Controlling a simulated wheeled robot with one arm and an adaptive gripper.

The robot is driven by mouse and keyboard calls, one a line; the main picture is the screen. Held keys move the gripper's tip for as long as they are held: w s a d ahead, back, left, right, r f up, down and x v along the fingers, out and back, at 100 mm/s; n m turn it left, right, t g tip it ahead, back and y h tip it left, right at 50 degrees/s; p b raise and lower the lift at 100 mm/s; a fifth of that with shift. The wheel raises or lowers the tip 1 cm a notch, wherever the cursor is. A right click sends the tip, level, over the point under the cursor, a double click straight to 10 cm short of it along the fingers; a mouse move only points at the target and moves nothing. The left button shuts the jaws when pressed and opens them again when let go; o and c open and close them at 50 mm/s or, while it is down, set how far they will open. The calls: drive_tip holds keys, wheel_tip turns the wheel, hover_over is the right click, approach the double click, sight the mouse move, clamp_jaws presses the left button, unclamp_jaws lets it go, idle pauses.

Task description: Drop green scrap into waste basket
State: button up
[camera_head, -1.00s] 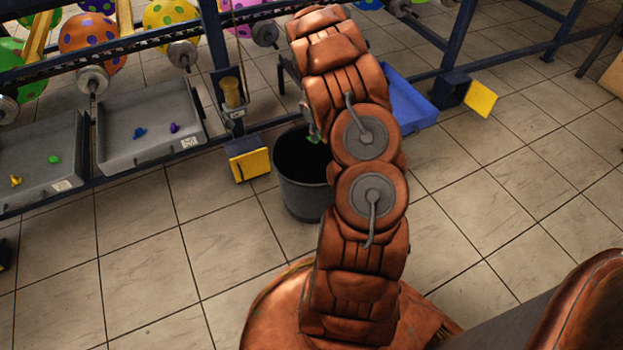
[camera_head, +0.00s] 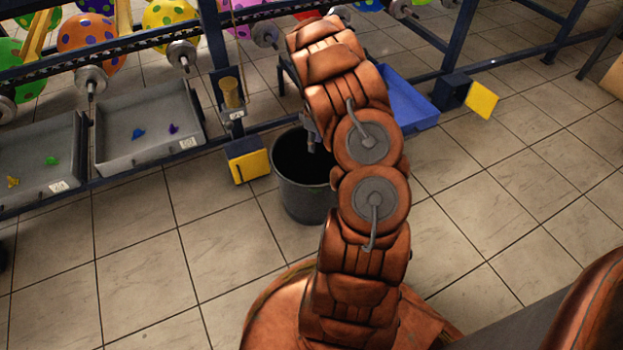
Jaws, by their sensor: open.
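The waste basket (camera_head: 296,190) is a dark grey round bin standing on the tiled floor, left of my arm. Its inside is black, and I can see no scrap in it. My gripper (camera_head: 312,145) hangs over the basket's mouth, partly hidden by my arm. It is open, and no green shows at its fingers. A small green scrap (camera_head: 52,161) lies in the left grey tray (camera_head: 30,185).
A second grey tray (camera_head: 150,155) holds a blue and a purple scrap. A blue bin (camera_head: 408,105) stands on the floor right of my arm. Blue frame posts with yellow-faced feet (camera_head: 249,165) stand close beside the basket. Balloons hang behind. Front floor is clear.

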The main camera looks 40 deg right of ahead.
drive_tip(key=shift+r, duration=0.15)
wheel_tip(320, 180, up, 12)
idle(0.6)
idle(0.4)
drive_tip(key=s+a+r+m+p, duration=0.1)
drive_tip(key=s+a+r+p, duration=0.3)
drive_tip(key=a+r+p, duration=0.6)
drive_tip(key=s+a+r+m+p, duration=0.1)
drive_tip(key=s+a+r+p, duration=0.3)
drive_tip(key=r, duration=0.9)
drive_tip(key=s+a+r+m+p, duration=0.1)
drive_tip(key=s+a+r+p, duration=0.2)
drive_tip(key=a+r+p, duration=0.75)
drive_tip(key=s+a+r+g+p, duration=0.1)
drive_tip(key=s+a+r+p, duration=0.5)
drive_tip(key=s+r, duration=0.3)
drive_tip(key=s+a+r+m+p, duration=0.1)
drive_tip(key=s+a+r+p, duration=0.5)
drive_tip(key=s+r+p, duration=0.2)
wheel_tip(320, 180, up, 3)
drive_tip(key=shift+s+a+f+g, duration=0.2)
drive_tip(key=shift+s+a+g, duration=0.2)
drive_tip(key=shift+s, duration=0.8)
drive_tip(key=shift+d, duration=0.1)
